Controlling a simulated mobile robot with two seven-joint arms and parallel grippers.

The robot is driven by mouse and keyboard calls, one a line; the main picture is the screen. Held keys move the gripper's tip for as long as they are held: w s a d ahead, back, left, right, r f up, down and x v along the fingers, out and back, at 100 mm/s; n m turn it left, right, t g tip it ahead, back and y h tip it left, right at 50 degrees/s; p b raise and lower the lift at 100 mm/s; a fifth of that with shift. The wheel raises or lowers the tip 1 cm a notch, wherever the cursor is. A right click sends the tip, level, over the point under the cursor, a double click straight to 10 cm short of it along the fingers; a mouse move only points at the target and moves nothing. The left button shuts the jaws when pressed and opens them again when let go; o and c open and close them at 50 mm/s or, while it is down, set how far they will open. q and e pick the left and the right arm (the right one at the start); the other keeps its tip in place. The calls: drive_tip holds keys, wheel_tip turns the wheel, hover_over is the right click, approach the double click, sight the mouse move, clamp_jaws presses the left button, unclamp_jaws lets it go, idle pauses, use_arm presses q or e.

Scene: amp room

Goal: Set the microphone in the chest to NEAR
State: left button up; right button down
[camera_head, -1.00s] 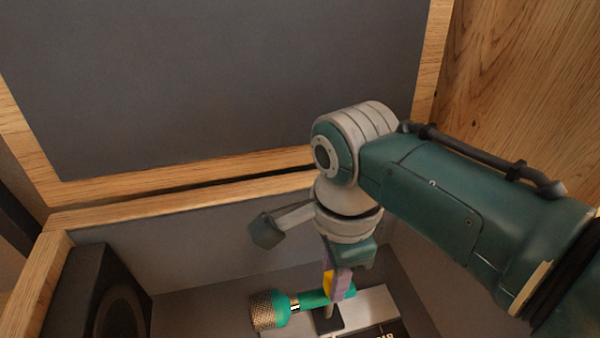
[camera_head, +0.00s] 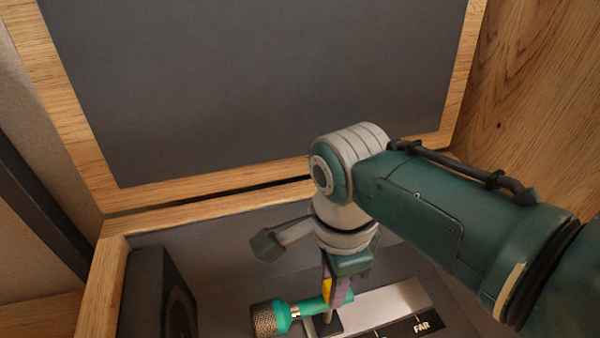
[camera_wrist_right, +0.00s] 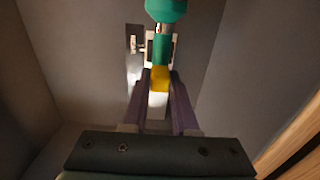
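The green microphone (camera_head: 311,306) with a metal mesh head lies sideways on a small dark mount at the bottom of the chest (camera_head: 105,270). Its mesh head points left in the head view. The mount stands on a light metal strip (camera_head: 400,299), with a dark label reading FAR (camera_head: 422,327) at the right. My right gripper (camera_head: 335,295) reaches down from above at the microphone's handle end. In the right wrist view, its purple fingers (camera_wrist_right: 160,85) flank the yellow end piece closely and appear shut on it. My left gripper is out of view.
The chest's lid stands open behind, with a dark inner panel (camera_head: 260,90). A dark speaker (camera_head: 165,300) stands inside at the left, with a gap to the microphone. Wooden rims edge the chest, and a wooden wall (camera_head: 540,90) rises at the right.

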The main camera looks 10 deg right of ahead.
drive_tip(key=shift+a, duration=0.9)
drive_tip(key=shift+d, duration=0.3)
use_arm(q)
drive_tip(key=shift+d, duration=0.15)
use_arm(e)
drive_tip(key=shift+d, duration=0.1)
drive_tip(key=c, duration=0.7)
unclamp_jaws()
wheel_tip(320, 180, up, 10)
drive_tip(key=p, duration=0.8)
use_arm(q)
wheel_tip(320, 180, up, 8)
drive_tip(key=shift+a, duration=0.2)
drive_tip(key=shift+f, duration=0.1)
